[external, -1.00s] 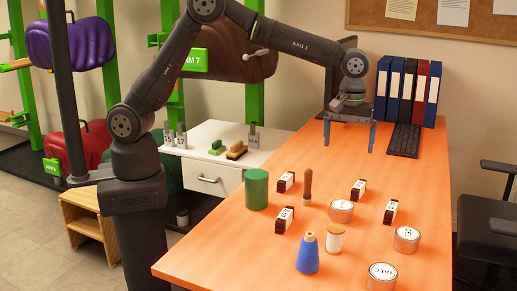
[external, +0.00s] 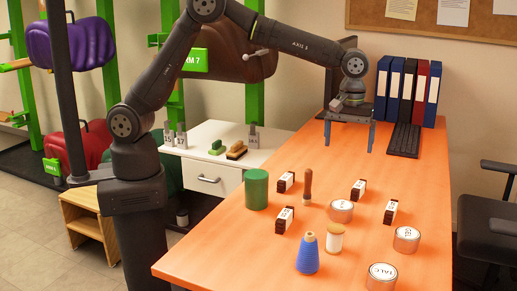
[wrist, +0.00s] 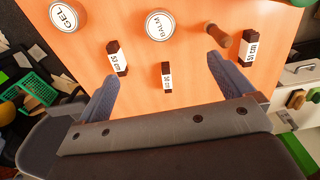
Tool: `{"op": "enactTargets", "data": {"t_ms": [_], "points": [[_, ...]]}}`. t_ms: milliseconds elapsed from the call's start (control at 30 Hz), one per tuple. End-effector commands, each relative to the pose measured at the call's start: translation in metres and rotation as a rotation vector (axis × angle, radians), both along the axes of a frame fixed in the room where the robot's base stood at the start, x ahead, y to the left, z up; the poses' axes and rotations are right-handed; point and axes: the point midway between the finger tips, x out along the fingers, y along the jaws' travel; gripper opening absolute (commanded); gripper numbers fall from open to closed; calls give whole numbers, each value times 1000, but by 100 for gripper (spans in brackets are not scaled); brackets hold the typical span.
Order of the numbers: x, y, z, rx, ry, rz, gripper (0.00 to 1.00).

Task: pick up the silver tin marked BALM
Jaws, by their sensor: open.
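The silver tin marked BALM (wrist: 160,25) stands upright on the orange table at the top middle of the wrist view, its white lid readable. By layout it is the tin (external: 341,211) near the table's middle in the external view, where its lettering is too small to read. My gripper (external: 347,146) is open and empty above the far part of the table, well behind and above the tin. Its two fingers (wrist: 163,72) show apart in the wrist view, with the tin beyond the tips.
A GEL tin (wrist: 66,16) and a TALC tin (external: 382,276) are similar. Small labelled blocks (external: 358,190), a wooden-handled tool (external: 307,186), a green cylinder (external: 256,189), a blue cone (external: 307,255) and a lidded jar (external: 334,238) stand around. Binders (external: 408,92) and a keyboard (external: 405,139) lie behind.

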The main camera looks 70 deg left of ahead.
Motion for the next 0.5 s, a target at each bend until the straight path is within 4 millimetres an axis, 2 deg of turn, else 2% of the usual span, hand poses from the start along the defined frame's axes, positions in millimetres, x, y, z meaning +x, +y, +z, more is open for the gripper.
{"op": "enactTargets", "data": {"t_ms": [333,500], "points": [[0,0,0,-1,-1,-15,89],[-3,2,-5,-9,-11,-185,89]]}}
